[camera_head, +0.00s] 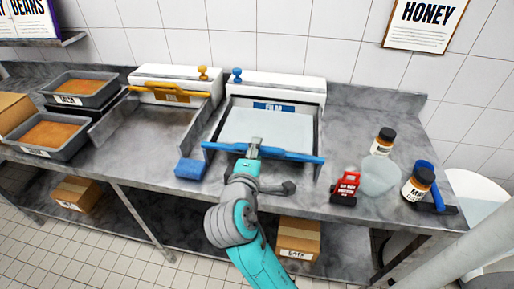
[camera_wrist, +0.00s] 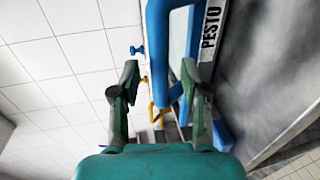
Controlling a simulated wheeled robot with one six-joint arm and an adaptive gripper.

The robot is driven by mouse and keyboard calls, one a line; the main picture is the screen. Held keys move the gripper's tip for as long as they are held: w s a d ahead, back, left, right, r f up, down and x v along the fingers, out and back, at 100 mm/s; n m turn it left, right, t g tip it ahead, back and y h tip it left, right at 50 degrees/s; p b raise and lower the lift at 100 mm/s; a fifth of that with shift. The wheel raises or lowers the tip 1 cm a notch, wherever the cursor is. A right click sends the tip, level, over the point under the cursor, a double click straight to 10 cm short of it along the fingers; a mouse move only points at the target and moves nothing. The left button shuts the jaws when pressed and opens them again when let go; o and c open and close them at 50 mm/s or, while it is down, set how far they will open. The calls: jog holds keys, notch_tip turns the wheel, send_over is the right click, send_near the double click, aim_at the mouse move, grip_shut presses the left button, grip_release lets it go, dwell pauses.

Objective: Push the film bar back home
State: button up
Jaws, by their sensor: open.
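The blue film bar (camera_head: 290,155) lies across the front of the white unit with a blue label that seems to read FILM (camera_head: 273,107). Its pale bed (camera_head: 265,128) shows behind the bar, between two side rails. My gripper (camera_head: 254,148) is at the bar's middle, slightly left of centre. In the wrist view my gripper (camera_wrist: 160,72) is open, and the blue bar (camera_wrist: 157,40) shows between and beyond its two fingers. I cannot tell whether the fingers touch it. A blue knob (camera_head: 237,75) stands on the unit's back housing.
A similar unit at left has a yellow bar (camera_head: 168,90) at its back. A blue block (camera_head: 190,169) lies left of the bar. A red device (camera_head: 345,188), a clear bowl (camera_head: 380,175) and dark-lidded jars (camera_head: 418,184) stand at right. Food trays (camera_head: 52,134) sit far left.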

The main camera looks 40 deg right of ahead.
jog(key=shift+x, duration=1.1)
grip_shut()
